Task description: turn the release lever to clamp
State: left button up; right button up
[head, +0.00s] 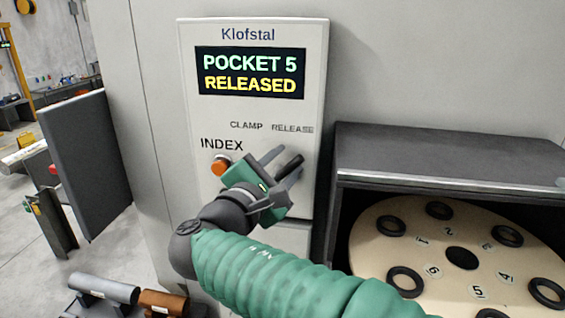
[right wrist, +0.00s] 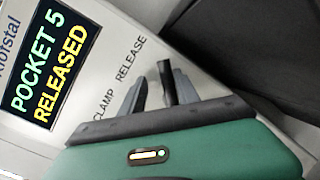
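The release lever (head: 291,164) is a short black bar on the white Klofstal panel (head: 313,70), below the CLAMP and RELEASE labels. It leans toward the RELEASE side. The panel's display (head: 250,73) reads "POCKET 5 RELEASED". My right gripper (head: 289,160) is at the panel with its two grey fingers apart, one on each side of the lever. In the right wrist view the lever (right wrist: 167,80) stands between the fingers, close to the right one; whether they touch is unclear. The lever's base is hidden by my gripper. My left gripper is not in view.
An orange INDEX button (head: 220,164) sits left of my right gripper. A dark hooded opening (head: 440,155) at right holds a round, numbered pocket disc (head: 400,259) with black rings. Grey and brown cylinders (head: 103,287) lie at lower left. A dark panel (head: 85,165) stands at left.

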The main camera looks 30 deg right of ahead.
jog(key=shift+d, duration=0.15)
jog(key=shift+c, duration=1.1)
jog(key=shift+s+d+r, duration=0.1)
jog(key=shift+s+d, duration=0.15)
jog(key=shift+d, duration=0.25)
jog(key=shift+s+d, duration=0.2)
jog(key=shift+d, duration=0.3)
grip_shut()
jog(key=shift+d, duration=0.25)
jog(key=shift+w+a, duration=0.15)
jog(key=shift+a, duration=0.2)
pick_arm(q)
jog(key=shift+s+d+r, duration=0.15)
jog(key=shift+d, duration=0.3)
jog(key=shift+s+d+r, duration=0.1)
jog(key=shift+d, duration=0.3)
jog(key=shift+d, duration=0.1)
pick_arm(e)
jog(key=shift+f, duration=0.3)
